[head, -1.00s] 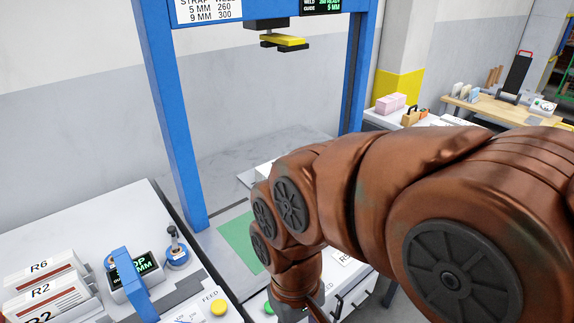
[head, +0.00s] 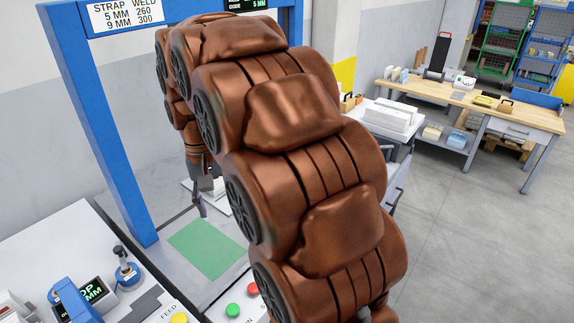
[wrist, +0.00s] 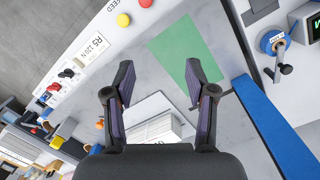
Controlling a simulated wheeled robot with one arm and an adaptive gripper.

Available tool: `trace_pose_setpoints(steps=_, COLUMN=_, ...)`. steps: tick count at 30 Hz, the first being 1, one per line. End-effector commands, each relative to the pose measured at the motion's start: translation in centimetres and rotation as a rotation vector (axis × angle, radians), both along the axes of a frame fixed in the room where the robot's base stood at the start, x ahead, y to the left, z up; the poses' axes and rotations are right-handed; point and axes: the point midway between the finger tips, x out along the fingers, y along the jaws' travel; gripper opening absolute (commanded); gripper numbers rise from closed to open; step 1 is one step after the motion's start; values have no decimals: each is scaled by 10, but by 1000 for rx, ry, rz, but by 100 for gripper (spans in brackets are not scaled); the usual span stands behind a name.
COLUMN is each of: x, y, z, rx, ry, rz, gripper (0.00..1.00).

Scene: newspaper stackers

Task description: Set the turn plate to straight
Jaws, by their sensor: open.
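My gripper (head: 202,205) hangs over the machine's grey bed in the head view, beyond the green rectangle. In the wrist view my gripper (wrist: 158,68) is open, with nothing between its fingers. A pale flat plate (wrist: 133,108) lies on the bed below and between the fingers and looks like the turn plate. A white stack (wrist: 157,129) shows on or against it, partly hidden by my gripper. In the head view the pale plate (head: 188,187) is mostly hidden behind my arm. I cannot tell whether it is turned or straight.
The blue arch (head: 95,125) stands over the bed. The green rectangle (head: 208,248) is bare. A blue dial (head: 127,272) with a handle stands left; red (head: 232,310) and green (head: 253,289) buttons sit in front. A wooden workbench (head: 460,93) stands at the back right, beyond open floor.

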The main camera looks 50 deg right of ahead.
Motion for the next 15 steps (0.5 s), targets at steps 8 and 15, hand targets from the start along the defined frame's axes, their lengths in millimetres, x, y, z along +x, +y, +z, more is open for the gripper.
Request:
trace_pose_setpoints(steps=8, x=60, y=-55, z=6, rx=-19, ry=-13, rz=-159, gripper=56)
trace_pose_setpoints(steps=15, x=103, y=-106, z=3, rx=-34, ry=-27, rz=-289, gripper=56)
